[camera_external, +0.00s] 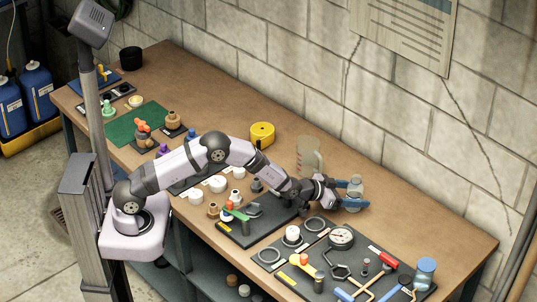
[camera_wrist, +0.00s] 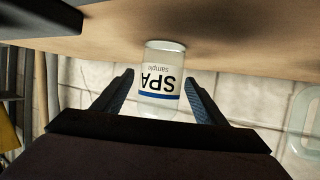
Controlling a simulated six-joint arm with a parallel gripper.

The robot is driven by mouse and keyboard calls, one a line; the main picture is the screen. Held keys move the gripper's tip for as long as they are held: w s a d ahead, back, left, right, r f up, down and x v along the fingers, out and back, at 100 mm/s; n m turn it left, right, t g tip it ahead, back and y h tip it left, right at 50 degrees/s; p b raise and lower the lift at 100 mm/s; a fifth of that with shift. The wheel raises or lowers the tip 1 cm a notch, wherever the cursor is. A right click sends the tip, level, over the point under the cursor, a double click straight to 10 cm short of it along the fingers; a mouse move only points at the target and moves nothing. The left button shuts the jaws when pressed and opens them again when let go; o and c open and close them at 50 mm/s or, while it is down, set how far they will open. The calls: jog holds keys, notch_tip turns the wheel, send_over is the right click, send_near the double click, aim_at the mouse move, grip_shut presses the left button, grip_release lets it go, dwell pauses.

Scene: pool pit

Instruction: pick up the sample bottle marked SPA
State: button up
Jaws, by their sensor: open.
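The sample bottle (camera_wrist: 163,62) is a pale, clear-looking bottle with a white label reading SPA sample and a blue band. It appears upside down in the wrist view, with its base against the bench top. My gripper (camera_wrist: 159,80) is open, with one dark blue finger on each side of the bottle and visible gaps between fingers and bottle. In the external view, the bottle (camera_external: 356,187) stands near the bench's back edge by the wall, partly hidden by my gripper (camera_external: 350,193), which reaches it roughly level.
A translucent jug (camera_external: 309,154) stands left of the bottle. A dark tool mat with a gauge (camera_external: 341,237) and several tools lies in front. The bench (camera_external: 430,230) is bare to the right of the bottle.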

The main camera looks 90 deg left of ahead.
jog(key=c, duration=1.2)
jog(key=shift+r, duration=0.3)
jog(key=shift+r+b, duration=1.2)
jog(key=shift+r, duration=3.5)
